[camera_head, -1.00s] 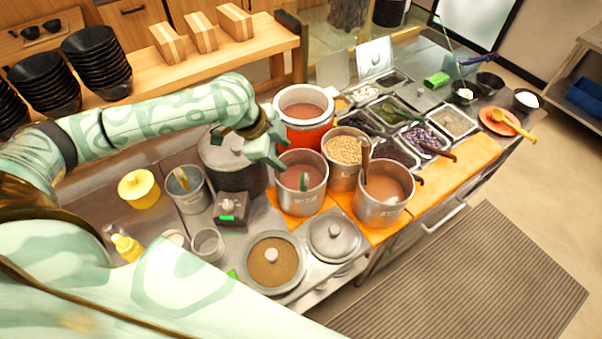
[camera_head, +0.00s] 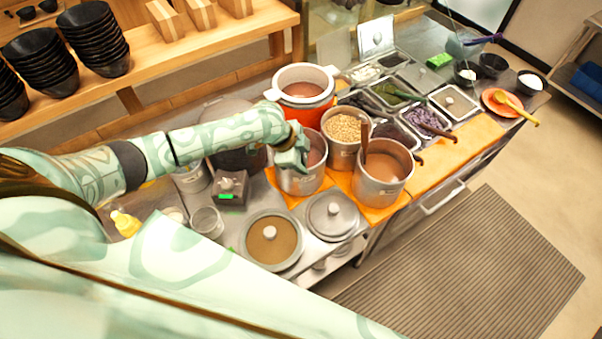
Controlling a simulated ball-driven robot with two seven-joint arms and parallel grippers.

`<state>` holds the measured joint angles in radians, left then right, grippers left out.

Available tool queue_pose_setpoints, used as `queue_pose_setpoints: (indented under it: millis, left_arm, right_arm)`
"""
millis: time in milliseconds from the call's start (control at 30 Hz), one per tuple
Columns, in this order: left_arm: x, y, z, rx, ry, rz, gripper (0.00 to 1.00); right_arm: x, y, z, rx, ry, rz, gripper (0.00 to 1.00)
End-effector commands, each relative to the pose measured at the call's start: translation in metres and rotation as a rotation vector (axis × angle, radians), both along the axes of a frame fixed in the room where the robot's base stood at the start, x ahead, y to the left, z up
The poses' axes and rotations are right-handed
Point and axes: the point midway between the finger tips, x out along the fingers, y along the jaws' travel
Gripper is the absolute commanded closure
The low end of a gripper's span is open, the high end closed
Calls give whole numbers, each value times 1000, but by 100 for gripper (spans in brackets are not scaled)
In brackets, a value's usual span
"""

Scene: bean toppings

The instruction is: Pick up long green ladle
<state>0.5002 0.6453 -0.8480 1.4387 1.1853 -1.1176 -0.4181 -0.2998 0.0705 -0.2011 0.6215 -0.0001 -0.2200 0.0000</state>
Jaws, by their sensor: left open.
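My left gripper (camera_head: 295,163) is over the front-left steel pot (camera_head: 299,186) of brownish-red liquid. It is open. The green handle that stood in this pot a moment ago is hidden behind the gripper, so I cannot tell whether the fingers are around it or touch it. Another green-handled utensil (camera_head: 407,96) lies across the topping trays farther right. My right gripper is out of view.
A steel pot of beans (camera_head: 345,138) and a steel pot with a brown-handled ladle (camera_head: 382,182) stand close to the right. An orange pot (camera_head: 304,91) is behind. A lidded pan (camera_head: 271,241) and a steel lid (camera_head: 332,215) sit in front.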

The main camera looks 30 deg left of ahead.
Motion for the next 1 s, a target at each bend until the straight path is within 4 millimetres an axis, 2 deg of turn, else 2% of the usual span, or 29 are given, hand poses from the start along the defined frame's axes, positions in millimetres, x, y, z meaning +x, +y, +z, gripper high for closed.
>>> queue_pose_setpoints:
  millis: [100, 267, 300, 467, 500, 767, 867, 1000]
  left_arm:
    - [3, -2, -7, 1, -1, 1, 50]
    - [3, -2, -7, 1, -1, 0, 50]
    - [3, -2, -7, 1, -1, 0, 53]
    - [3, -2, -7, 1, -1, 0, 98]
    - [3, -2, -7, 1, -1, 0, 100]
    - [3, -2, -5, 1, -2, 0, 100]
    - [4, -2, 6, 1, -4, -2, 100]
    - [4, -2, 36, 1, -5, -2, 100]
  right_arm:
    - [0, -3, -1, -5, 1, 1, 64]
    - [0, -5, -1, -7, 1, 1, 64]
    - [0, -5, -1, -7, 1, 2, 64]
    - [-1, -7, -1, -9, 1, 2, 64]
    - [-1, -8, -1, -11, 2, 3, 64]
    - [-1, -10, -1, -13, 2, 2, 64]
    - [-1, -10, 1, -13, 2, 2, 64]
    - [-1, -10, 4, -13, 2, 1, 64]
